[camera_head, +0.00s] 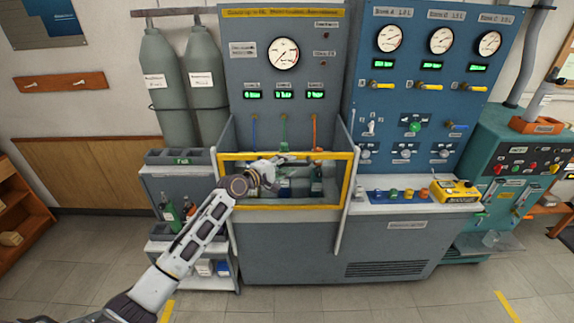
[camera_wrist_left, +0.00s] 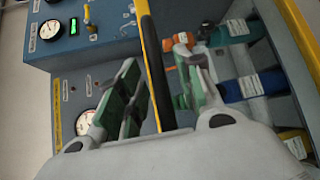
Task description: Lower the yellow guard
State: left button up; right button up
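The yellow guard (camera_head: 335,155) is a rectangular frame across the front of the left bench's recess, with its top bar level. My left gripper (camera_head: 286,160) is at the top bar, near its middle. In the left wrist view, the yellow bar (camera_wrist_left: 154,70) runs between the two green-padded fingers of my left gripper (camera_wrist_left: 160,88). The fingers stand apart, with a visible gap between the bar and the right finger. Whether the left finger touches the bar cannot be told. My right gripper is not in view.
Behind the guard, bottles with blue, teal and orange parts stand in the recess; a blue one (camera_wrist_left: 250,86) shows close by. Grey side posts (camera_head: 344,205) flank the guard. A yellow device (camera_head: 455,191) sits on the right counter. Open floor lies in front.

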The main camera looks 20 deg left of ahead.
pick_arm(q)
jog(key=shift+w+d, duration=0.1)
jog(key=shift+w, duration=0.1)
grip_shut()
dwell(0.3)
